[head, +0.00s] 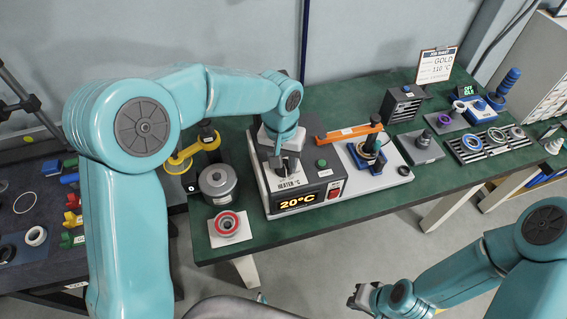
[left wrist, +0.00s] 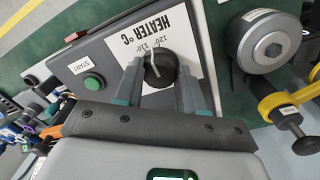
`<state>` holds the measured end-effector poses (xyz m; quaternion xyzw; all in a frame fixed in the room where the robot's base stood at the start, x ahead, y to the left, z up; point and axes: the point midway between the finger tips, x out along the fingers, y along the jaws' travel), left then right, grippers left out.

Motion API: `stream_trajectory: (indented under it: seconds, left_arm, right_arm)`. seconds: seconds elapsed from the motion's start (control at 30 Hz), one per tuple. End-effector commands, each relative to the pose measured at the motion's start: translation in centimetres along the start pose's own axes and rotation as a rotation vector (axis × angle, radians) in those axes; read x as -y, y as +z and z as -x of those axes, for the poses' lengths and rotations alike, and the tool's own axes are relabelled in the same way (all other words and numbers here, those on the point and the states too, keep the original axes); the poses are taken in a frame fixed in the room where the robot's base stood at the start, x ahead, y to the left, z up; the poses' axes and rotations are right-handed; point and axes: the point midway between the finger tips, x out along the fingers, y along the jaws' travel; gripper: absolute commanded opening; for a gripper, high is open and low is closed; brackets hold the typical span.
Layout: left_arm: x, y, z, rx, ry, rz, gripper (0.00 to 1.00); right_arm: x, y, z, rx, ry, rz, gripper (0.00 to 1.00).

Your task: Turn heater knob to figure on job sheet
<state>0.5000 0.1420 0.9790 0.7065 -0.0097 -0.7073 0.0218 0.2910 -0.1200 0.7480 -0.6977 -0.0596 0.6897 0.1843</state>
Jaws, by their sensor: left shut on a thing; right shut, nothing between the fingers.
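The heater (head: 322,187) is a dark box on a grey base with a lit display (head: 298,201) reading 20°C. My left gripper (head: 285,162) is over its top panel, shut on the black heater knob (left wrist: 158,74); the fingers stand on both sides of it in the left wrist view (left wrist: 157,82). The knob's pale pointer lies near the 110 and 120 marks; which one exactly I cannot tell. The job sheet (head: 437,64) at the back reads GOLD and 110 °C. My right gripper (head: 366,298) is shut and empty, low in front of the table.
A green button (left wrist: 93,82) marked START and a red switch (head: 334,193) are on the heater. An orange lever (head: 348,132) stands to its right. A grey cylinder (head: 217,182) and a red ring part (head: 228,224) sit to its left. Seal rings (head: 497,135) lie on a rack at right.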

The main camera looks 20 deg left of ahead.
Motion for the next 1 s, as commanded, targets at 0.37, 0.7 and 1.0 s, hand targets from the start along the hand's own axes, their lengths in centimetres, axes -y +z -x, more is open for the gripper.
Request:
stream_trajectory:
  seconds: [0.37, 0.7, 1.0]
  left_arm:
    - [-0.1, 0.0, 0.0, -0.015, 0.002, 0.243, 0.09]
    - [-0.1, 0.0, 0.2, -0.019, 0.002, 0.331, 0.09]
    - [0.0, -0.1, 0.2, -0.020, 0.002, 0.337, 0.09]
  right_arm:
    - [-0.6, 0.0, -1.8, 0.000, 0.000, 0.000, 0.00]
    - [-0.8, 0.0, -2.1, 0.000, 0.000, 0.000, 0.00]
    - [-0.8, -0.1, -2.1, 0.000, 0.000, 0.000, 0.00]
